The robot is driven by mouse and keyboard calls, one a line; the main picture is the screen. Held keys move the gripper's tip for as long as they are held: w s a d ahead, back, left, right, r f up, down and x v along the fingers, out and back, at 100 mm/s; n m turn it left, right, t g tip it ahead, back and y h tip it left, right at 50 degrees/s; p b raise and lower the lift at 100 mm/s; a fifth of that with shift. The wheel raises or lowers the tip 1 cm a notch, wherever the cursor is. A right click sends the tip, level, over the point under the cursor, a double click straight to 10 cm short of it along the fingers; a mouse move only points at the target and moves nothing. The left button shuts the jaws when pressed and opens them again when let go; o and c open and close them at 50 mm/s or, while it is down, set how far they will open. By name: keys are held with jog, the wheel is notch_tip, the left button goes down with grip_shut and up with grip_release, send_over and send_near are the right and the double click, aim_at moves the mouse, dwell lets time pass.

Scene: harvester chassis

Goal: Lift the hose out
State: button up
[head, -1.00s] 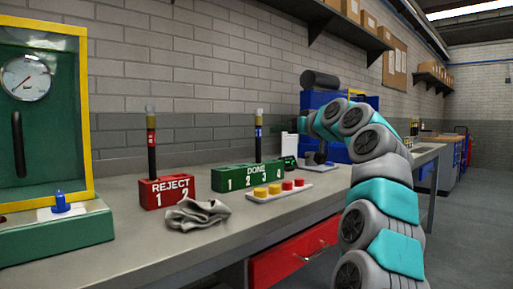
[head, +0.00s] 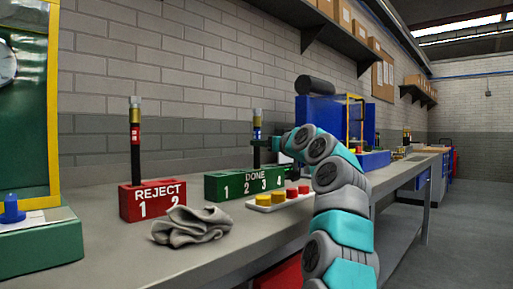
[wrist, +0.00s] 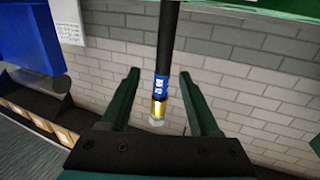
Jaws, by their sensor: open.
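A black hose with a blue label and brass end (head: 257,124) stands upright in the green DONE block (head: 215,187), apparently at slot 3. Another black hose, with a red label (head: 135,140), stands in slot 1 of the red REJECT block (head: 125,203). My gripper (head: 277,144) is just right of the blue-labelled hose, at about the label's height. In the wrist view, which is upside down, my gripper (wrist: 158,76) is open, and the blue-labelled hose (wrist: 162,85) shows between its fingers with gaps on both sides. I cannot tell how deep between them it is.
A crumpled grey cloth (head: 192,226) lies before the REJECT block. A white tray with yellow and red caps (head: 278,200) lies in front of the DONE block. A yellow-framed green cabinet (head: 30,110) stands left. A blue box (head: 318,112) is behind my arm.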

aim_at(257, 168)
jog(key=p+x, duration=0.2)
jog(key=x, duration=0.1)
jog(key=shift+w+a+r+p, duration=0.15)
jog(key=shift+a+p, duration=0.15)
jog(key=shift+w+a+f, duration=0.25)
jog(key=shift+w+a, duration=0.05)
jog(key=shift+w, duration=0.15)
grip_shut()
dwell(0.8)
